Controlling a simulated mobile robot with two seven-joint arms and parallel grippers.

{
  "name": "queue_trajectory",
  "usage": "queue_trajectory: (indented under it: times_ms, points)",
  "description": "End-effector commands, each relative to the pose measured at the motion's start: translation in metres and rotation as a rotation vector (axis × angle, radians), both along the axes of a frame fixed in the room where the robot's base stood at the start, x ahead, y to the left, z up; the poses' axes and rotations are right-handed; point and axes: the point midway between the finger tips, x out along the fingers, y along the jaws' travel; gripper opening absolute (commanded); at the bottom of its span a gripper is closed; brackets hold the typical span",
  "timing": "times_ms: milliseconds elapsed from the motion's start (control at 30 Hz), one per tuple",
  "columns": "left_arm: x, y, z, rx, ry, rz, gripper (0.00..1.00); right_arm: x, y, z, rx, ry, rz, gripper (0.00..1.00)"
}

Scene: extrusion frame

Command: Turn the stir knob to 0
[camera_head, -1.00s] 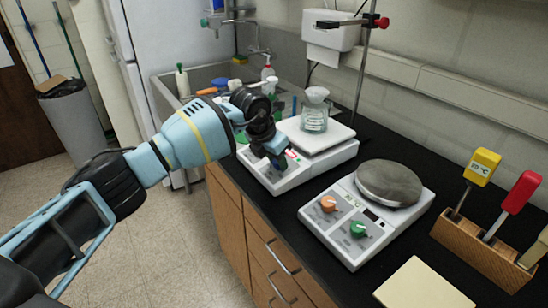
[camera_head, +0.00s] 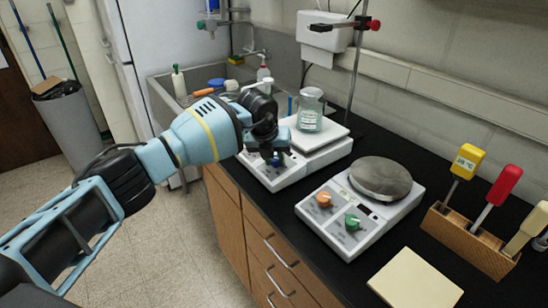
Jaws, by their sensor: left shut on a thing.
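My left gripper (camera_head: 274,158) points down at the front panel of the far white hot plate (camera_head: 318,159). It is shut on a small blue knob (camera_head: 279,160) there, of which only a little shows. The fingers and wrist hide most of that panel, and I cannot read its label or setting. A near white hot plate (camera_head: 345,240) has an orange knob (camera_head: 324,200), a green knob (camera_head: 352,222) and a round grey top (camera_head: 380,178). My right gripper is not in view.
A metal stand rod (camera_head: 356,70) rises behind. A wooden rack (camera_head: 468,242) holds coloured-handled tools. A pale pad (camera_head: 415,280) lies in front. The sink (camera_head: 165,95) is behind.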

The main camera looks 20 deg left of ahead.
Motion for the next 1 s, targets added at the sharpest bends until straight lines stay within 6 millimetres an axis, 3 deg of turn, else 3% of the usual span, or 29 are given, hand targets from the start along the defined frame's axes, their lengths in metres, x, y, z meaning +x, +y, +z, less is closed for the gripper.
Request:
queue_trajectory:
  times_ms: [433,467,600,1000]
  points:
    - [0.0006,0.0003,0.0017,-0.003,-0.002,0.011,0.04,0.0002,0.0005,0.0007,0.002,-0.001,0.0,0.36]
    - [0.0006,0.0003,0.0017,-0.003,-0.002,0.011,0.3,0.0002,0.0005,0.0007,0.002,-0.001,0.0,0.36]
    - [0.0005,0.0003,0.0013,-0.002,-0.001,0.01,0.48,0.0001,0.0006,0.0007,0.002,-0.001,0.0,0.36]
    - [-0.0021,0.0013,0.0082,-0.002,-0.001,0.009,0.48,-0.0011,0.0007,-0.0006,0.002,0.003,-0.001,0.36]
